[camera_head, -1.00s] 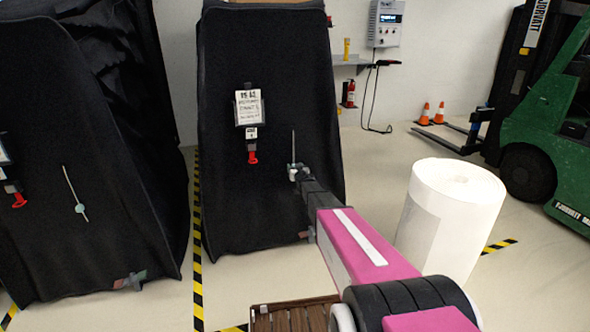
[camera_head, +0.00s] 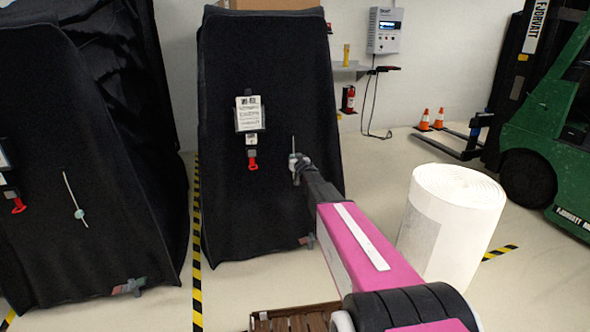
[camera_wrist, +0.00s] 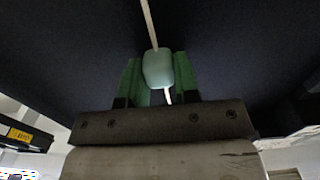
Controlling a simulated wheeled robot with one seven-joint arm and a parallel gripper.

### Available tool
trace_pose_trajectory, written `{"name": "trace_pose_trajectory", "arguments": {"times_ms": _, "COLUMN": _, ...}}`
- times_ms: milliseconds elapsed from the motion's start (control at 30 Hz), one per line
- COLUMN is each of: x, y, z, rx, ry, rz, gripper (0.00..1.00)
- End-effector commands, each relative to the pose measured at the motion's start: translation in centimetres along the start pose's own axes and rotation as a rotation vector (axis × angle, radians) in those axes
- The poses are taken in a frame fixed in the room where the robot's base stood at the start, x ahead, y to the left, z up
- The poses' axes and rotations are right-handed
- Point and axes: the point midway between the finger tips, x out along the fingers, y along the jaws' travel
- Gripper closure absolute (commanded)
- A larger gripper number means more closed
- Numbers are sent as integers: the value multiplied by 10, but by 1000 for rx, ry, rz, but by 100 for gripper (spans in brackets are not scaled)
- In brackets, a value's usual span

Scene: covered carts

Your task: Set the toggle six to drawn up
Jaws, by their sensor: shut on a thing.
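A pale green toggle (camera_wrist: 158,68) sits on a thin white cord (camera_wrist: 149,22) against black cover fabric in the wrist view. My gripper (camera_wrist: 158,75) is shut on it, one green finger pad on each side. The cord runs up from the toggle, and a short end shows below it. In the head view my gripper (camera_head: 297,166) is at the front of the middle covered cart (camera_head: 265,70), right of its card. A short stretch of cord (camera_head: 293,143) shows above it; the toggle is mostly hidden there. I cannot read a number for this toggle.
A white card (camera_head: 249,113) and red pull (camera_head: 252,164) hang on the same cover. The left covered cart (camera_head: 60,100) has its own cord and toggle (camera_head: 80,214). A large white roll (camera_head: 450,215) stands close right of my arm. A green forklift (camera_head: 550,140) is farther right.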

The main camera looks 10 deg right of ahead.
Motion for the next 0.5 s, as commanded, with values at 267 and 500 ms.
{"name": "trace_pose_trajectory", "arguments": {"times_ms": 267, "x": 0, "y": 0, "z": -23, "rx": 0, "ry": 1, "rz": 0, "gripper": 100}}
{"name": "trace_pose_trajectory", "arguments": {"times_ms": 500, "x": 0, "y": 0, "z": -23, "rx": 0, "ry": 1, "rz": 0, "gripper": 100}}
